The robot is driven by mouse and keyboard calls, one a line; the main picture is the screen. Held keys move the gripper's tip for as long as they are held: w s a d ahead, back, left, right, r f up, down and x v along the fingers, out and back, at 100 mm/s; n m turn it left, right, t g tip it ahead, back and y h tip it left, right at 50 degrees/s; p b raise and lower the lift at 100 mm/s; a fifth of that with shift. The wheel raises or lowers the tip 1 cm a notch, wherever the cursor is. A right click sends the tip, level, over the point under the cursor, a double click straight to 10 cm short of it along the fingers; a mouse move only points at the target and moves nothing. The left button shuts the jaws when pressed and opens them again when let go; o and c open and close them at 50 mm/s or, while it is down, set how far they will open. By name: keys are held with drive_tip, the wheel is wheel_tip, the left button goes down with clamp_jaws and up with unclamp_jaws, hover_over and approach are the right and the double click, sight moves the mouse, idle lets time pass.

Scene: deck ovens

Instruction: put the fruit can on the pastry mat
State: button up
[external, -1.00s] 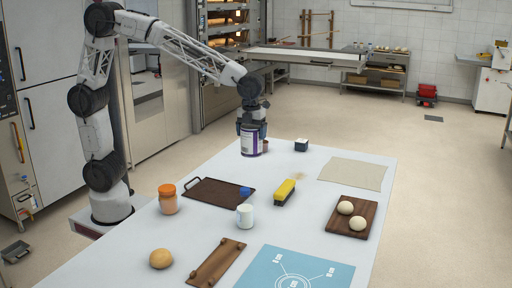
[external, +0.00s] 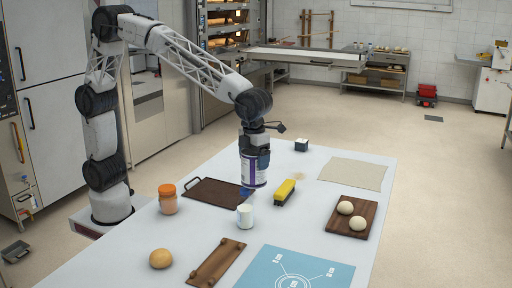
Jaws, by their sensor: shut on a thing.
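The fruit can (external: 254,173) is a white cylinder with a purple label band, upright in my gripper (external: 255,153). My gripper is shut on its upper part and holds it over the table, near the right end of the dark tray. Whether there is a gap under the can is hard to tell. The pastry mat (external: 285,271) is a blue sheet with white markings at the table's front edge, cut off by the bottom of the picture. It lies nearer the camera than the can, and its visible part is bare.
A dark tray (external: 208,194), a white cup (external: 245,216) and a yellow brush (external: 285,191) lie close to the can. An orange-lidded jar (external: 168,199), a bun (external: 161,258), a wooden board (external: 217,262), a dough board (external: 337,222) and a beige cloth (external: 353,173) are around.

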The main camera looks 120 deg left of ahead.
drive_tip(key=w+d+m, duration=0.3)
drive_tip(key=d, duration=1.4)
wheel_tip(320, 180, down, 12)
drive_tip(key=shift+r+m, duration=0.25)
drive_tip(key=shift+m, duration=0.05)
drive_tip(key=shift+w, duration=0.15)
drive_tip(key=w+d, duration=0.2)
drive_tip(key=w, duration=0.5)
drive_tip(key=w+d+f, duration=0.1)
drive_tip(key=w+d, duration=0.1)
drive_tip(key=w, duration=0.6)
drive_tip(key=shift+w+f, duration=0.2)
drive_tip(key=shift+f, duration=0.05)
drive_tip(key=shift+f, duration=0.1)
drive_tip(key=shift+f, duration=1.65)
drive_tip(key=shift+f, duration=0.1)
